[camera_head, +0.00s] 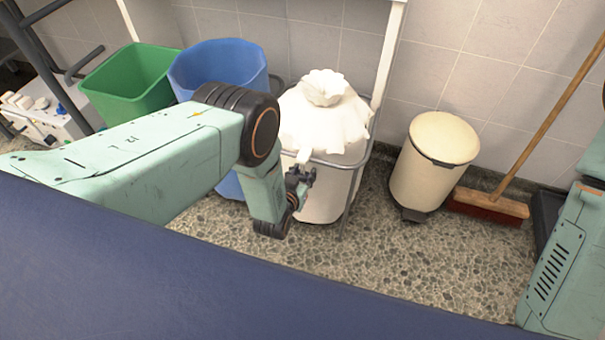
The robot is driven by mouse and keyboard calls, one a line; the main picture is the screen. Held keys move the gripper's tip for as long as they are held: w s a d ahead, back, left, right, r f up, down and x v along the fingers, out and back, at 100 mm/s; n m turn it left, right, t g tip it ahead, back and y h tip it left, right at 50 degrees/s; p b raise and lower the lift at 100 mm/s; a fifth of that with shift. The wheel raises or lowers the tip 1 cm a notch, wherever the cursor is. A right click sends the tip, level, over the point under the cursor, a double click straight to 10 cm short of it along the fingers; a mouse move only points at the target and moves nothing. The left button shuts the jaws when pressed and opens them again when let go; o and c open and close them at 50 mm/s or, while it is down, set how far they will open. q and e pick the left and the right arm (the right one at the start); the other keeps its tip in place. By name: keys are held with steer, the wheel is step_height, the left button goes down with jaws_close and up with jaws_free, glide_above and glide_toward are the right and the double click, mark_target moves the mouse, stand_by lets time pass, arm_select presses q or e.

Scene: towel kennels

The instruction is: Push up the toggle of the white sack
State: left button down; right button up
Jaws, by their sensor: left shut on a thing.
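The white sack (320,122) hangs in a round metal-framed stand, its top gathered into a bunched knot and its skirt spread over the rim. My left gripper (303,176) is at the front of the sack, low by the stand's rim. It is shut on a small pale piece, which looks like the sack's toggle (303,157). The piece is tiny here, and the fingers hide part of it. My left arm comes in from the left and covers the area left of the sack. My right gripper is not in view.
A blue bin (218,66) and a green bin (130,82) stand left of the sack. A cream pedal bin (432,165) stands to its right, then a broom (490,205) against the tiled wall. A dark blue surface (200,285) crosses the foreground. Speckled floor (400,255) is clear between.

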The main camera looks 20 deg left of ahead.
mark_target(302, 164)
arm_select(q)
steer(key=shift+r+p, duration=1.6)
steer(key=shift+r, duration=0.65)
steer(key=shift+f, duration=0.1)
steer(key=c, duration=0.8)
jaws_free()
steer(key=shift+c, duration=0.2)
steer(key=v, duration=1.2)
